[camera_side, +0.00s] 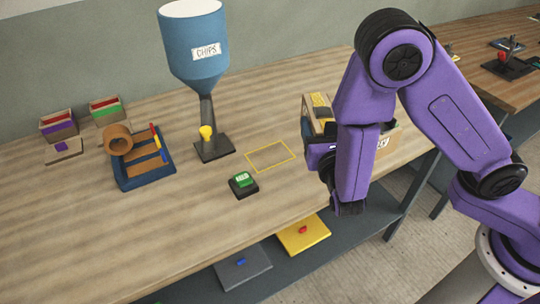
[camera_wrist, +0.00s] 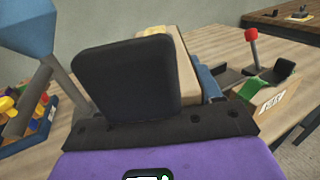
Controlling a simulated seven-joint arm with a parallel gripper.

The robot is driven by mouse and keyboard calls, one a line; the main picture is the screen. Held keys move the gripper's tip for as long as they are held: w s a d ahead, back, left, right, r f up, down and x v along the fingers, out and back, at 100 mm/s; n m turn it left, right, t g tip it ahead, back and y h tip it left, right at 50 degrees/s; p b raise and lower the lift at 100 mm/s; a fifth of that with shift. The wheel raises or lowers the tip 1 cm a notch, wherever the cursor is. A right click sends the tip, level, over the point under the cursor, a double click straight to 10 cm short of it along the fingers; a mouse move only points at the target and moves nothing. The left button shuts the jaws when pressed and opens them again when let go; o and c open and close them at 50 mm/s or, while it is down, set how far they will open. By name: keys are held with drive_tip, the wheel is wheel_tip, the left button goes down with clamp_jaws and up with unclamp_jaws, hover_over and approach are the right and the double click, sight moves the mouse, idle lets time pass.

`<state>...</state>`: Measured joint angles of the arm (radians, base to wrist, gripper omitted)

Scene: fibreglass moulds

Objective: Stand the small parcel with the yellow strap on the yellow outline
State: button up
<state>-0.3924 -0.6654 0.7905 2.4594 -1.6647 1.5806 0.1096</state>
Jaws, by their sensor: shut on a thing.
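The small parcel (camera_side: 316,108) is a brown cardboard box with a yellow strap, tilted, at the right of the bench in the side view. My gripper (camera_side: 320,148) is shut on it, with my purple arm in front hiding its lower part. In the wrist view a wide black finger (camera_wrist: 125,82) covers much of the parcel (camera_wrist: 180,62), whose yellow strap shows at the top. Whether it touches the bench is hidden. The yellow outline (camera_side: 270,156) is a bare rectangle on the bench, left of my gripper, with nothing on it.
A blue chips hopper (camera_side: 195,45) stands behind the outline, with a yellow-knobbed base (camera_side: 213,147). A green button (camera_side: 242,183) sits in front. A blue tray (camera_side: 143,165) is further left. An open labelled carton (camera_side: 388,138) stands behind my arm.

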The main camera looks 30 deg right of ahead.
drive_tip(key=shift+a, duration=0.15)
drive_tip(key=shift+y, duration=0.3)
drive_tip(key=w+a+f, duration=0.1)
drive_tip(key=w+f, duration=0.2)
drive_tip(key=w, duration=0.1)
drive_tip(key=w+a+f, duration=0.2)
drive_tip(key=w+f, duration=0.1)
drive_tip(key=w, duration=0.1)
drive_tip(key=w+a+f, duration=0.2)
drive_tip(key=w+f, duration=0.1)
drive_tip(key=w, duration=0.1)
drive_tip(key=shift+f, duration=0.15)
drive_tip(key=shift+w+f, duration=0.2)
drive_tip(key=shift+f, duration=0.05)
drive_tip(key=shift+a+f, duration=0.1)
drive_tip(key=shift+f, duration=1.45)
drive_tip(key=shift+f, duration=0.1)
drive_tip(key=o, duration=1.3)
